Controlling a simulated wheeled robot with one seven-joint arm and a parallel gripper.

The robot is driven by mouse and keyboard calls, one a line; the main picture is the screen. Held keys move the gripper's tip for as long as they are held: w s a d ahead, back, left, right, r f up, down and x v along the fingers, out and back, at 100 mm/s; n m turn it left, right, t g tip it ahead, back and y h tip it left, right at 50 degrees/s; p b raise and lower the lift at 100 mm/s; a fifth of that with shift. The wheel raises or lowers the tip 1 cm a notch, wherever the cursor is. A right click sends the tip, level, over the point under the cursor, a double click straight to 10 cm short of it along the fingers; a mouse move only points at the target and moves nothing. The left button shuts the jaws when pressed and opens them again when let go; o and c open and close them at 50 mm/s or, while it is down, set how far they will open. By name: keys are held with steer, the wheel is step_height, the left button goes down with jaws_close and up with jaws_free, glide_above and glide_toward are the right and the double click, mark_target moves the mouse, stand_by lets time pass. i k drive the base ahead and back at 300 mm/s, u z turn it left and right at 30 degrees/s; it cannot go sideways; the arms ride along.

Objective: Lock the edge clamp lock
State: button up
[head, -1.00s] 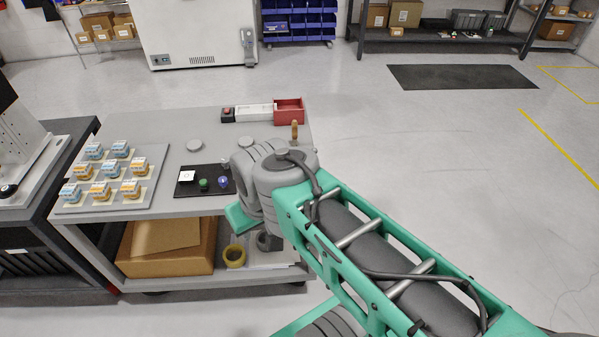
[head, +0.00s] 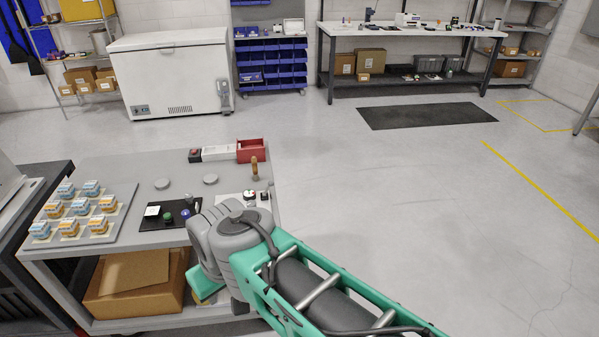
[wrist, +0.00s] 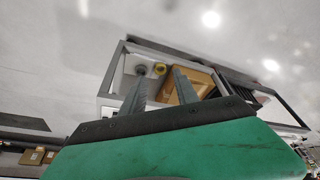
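No part that I can surely name as the edge clamp lock shows. On the cart (head: 110,168), a small upright piece with a wooden handle (head: 254,168) stands near the right edge, beside small white and dark parts (head: 250,197). A black board (head: 158,223) with small white, green and purple parts lies left of my arm. My gripper (wrist: 162,77) shows in the wrist view with its two dark fingers apart and nothing between them. It points toward the cart's lower shelf, at a distance. In the head view my arm hides the fingers.
A tray (head: 120,203) of several blue and orange blocks and two grey discs (head: 210,179) lie on the cart. A red bin (head: 250,151) is at its back edge. The floor (head: 400,200) at the right is clear.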

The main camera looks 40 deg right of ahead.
mark_target(271, 182)
steer(key=z, duration=0.6)
steer(key=i, duration=0.6)
steer(key=z, duration=0.45)
steer(key=k, duration=0.6)
steer(key=z, duration=0.15)
steer(key=i, duration=1.1)
steer(key=u, duration=0.55)
